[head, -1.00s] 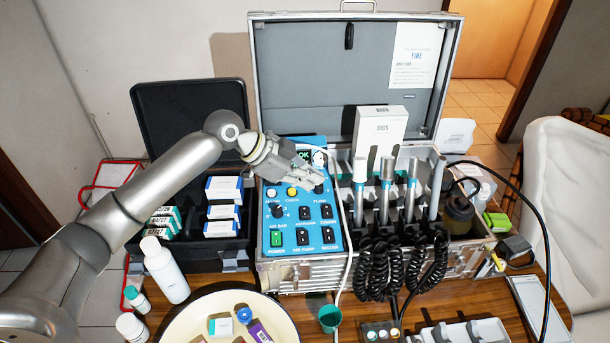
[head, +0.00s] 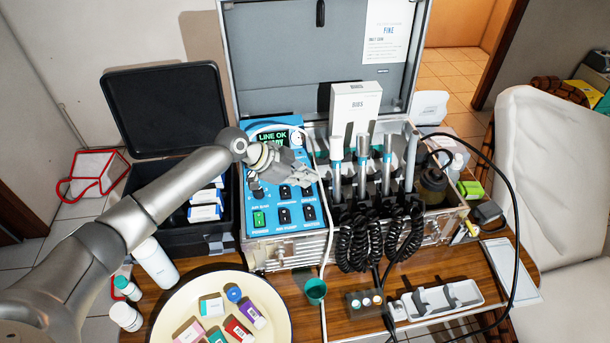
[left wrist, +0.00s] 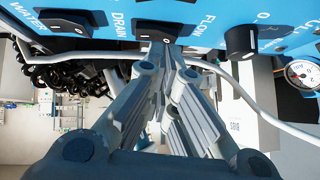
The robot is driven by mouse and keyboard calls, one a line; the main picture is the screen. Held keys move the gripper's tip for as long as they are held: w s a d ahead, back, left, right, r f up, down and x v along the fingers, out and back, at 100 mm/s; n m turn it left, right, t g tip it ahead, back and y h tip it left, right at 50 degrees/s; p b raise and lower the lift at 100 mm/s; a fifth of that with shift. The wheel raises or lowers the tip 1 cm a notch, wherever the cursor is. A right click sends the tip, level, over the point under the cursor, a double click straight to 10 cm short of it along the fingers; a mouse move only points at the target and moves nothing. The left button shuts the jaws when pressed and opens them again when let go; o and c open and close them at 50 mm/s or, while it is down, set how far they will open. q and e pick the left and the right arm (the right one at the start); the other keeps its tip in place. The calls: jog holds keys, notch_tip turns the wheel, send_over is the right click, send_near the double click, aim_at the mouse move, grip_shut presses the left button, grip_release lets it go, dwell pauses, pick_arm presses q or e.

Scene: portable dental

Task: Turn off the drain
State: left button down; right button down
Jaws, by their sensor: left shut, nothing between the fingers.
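The blue control panel (head: 258,228) of the dental case carries several dark rocker switches. The drain switch (left wrist: 155,27) is in the right column, between the flow knob (left wrist: 240,42) and the water switch (left wrist: 62,22). In the head view the drain switch (head: 306,193) is just below my left gripper (head: 303,176). My left gripper is shut and empty. In the left wrist view its fingertips (left wrist: 168,52) are at the drain switch's edge and overlap it slightly; I cannot tell whether they touch, nor which way the rocker is tilted. My right gripper is not in view.
A white tube (head: 328,235) runs beside the panel's right edge. Handpieces (head: 362,165) with black coiled cords stand to its right. A green power switch (head: 258,218) is at the lower left. A cream tray (head: 170,325) holds small boxes. The display (head: 272,140) reads "LINE OK".

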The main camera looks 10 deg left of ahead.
pick_arm(q)
jog(key=shift+w+f+b, duration=0.1)
jog(key=shift+f+b, duration=0.3)
jog(key=shift+b, duration=0.2)
jog(key=shift+a+r, duration=0.1)
jog(key=shift+r, duration=0.05)
